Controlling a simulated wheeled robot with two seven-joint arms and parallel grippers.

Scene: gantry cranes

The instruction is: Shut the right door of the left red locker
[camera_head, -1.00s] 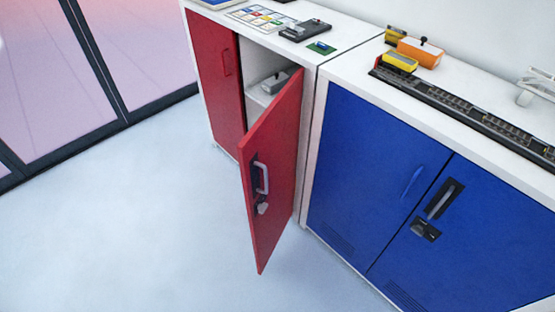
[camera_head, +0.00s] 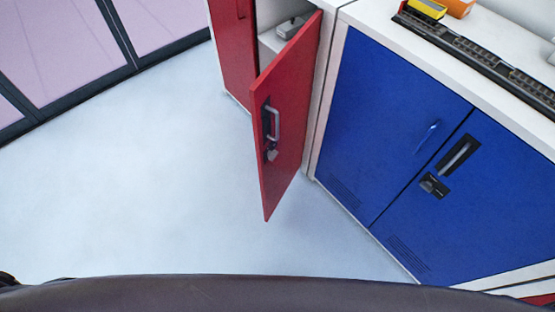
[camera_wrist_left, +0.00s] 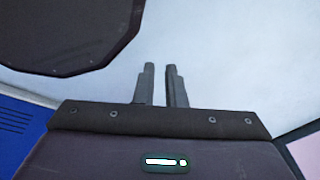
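The red locker's right door (camera_head: 284,120) stands open in the head view, swung out toward me over the floor. A light handle (camera_head: 273,124) and a lock below it are on its face. The left door (camera_head: 232,50) of the same locker looks shut. Behind the open door, part of the white interior (camera_head: 270,14) shows with a grey object (camera_head: 290,27) on a shelf. My left gripper (camera_wrist_left: 161,70) shows in the left wrist view, its two fingers a small gap apart with nothing between them. It is over pale floor, away from the door. My right gripper is in neither view.
A blue locker (camera_head: 385,120) with both doors shut stands right of the red one. A black track piece (camera_head: 480,55) and a yellow block (camera_head: 427,8) lie on its top. Pale floor (camera_head: 150,180) is clear in front. Dark-framed glass panels (camera_head: 60,50) stand at left.

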